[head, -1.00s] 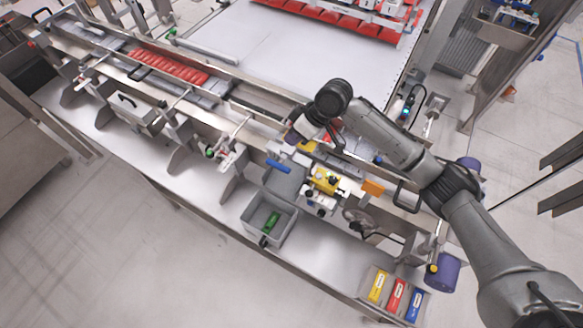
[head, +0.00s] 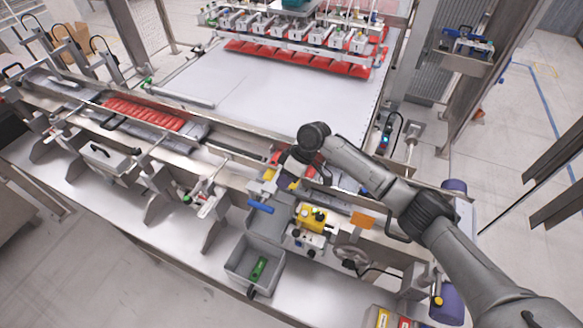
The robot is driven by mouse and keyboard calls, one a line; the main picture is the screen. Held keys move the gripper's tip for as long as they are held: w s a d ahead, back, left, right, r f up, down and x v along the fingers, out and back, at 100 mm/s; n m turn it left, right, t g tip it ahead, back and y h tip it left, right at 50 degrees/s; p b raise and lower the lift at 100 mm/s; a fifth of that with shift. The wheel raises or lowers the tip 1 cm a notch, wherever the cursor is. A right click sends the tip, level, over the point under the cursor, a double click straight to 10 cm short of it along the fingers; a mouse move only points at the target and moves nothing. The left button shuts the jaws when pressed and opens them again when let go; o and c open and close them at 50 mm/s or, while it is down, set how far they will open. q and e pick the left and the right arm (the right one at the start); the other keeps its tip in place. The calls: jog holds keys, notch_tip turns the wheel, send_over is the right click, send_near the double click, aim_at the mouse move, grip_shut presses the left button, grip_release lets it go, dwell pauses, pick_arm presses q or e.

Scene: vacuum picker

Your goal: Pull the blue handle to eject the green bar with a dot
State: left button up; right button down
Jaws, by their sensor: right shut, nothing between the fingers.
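The blue handle (head: 260,207) sticks out at the front of the machine, left of a yellow block. A green bar (head: 259,268) lies in the open grey bin (head: 236,272) below the handle; a dot on it is too small to make out for sure. My right gripper (head: 287,178) is over the machine rail, behind and slightly right of the blue handle, and apart from it in the picture. It is shut and empty, its fingertips partly lost among dark and yellow parts. My left gripper is out of view.
The yellow block (head: 312,217) with knobs and a handwheel (head: 351,257) stand right of the handle. An orange plate (head: 363,220) is close to my right forearm. Red packs (head: 145,113) lie on the conveyor at left. Free bench surface shows left of the bin.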

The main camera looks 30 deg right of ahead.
jog(key=a+f, duration=0.1)
jog(key=s+a+f, duration=0.1)
jog(key=shift+a+p, duration=0.35)
jog(key=shift+p, duration=0.05)
jog(key=shift+s+a+f, duration=0.25)
jog(key=shift+s+a, duration=0.35)
jog(key=shift+a, duration=0.2)
jog(key=s+a+p, duration=0.8)
jog(key=a+p, duration=0.1)
jog(key=a, duration=0.2)
jog(key=shift+a, duration=0.3)
jog(key=shift+s, duration=0.15)
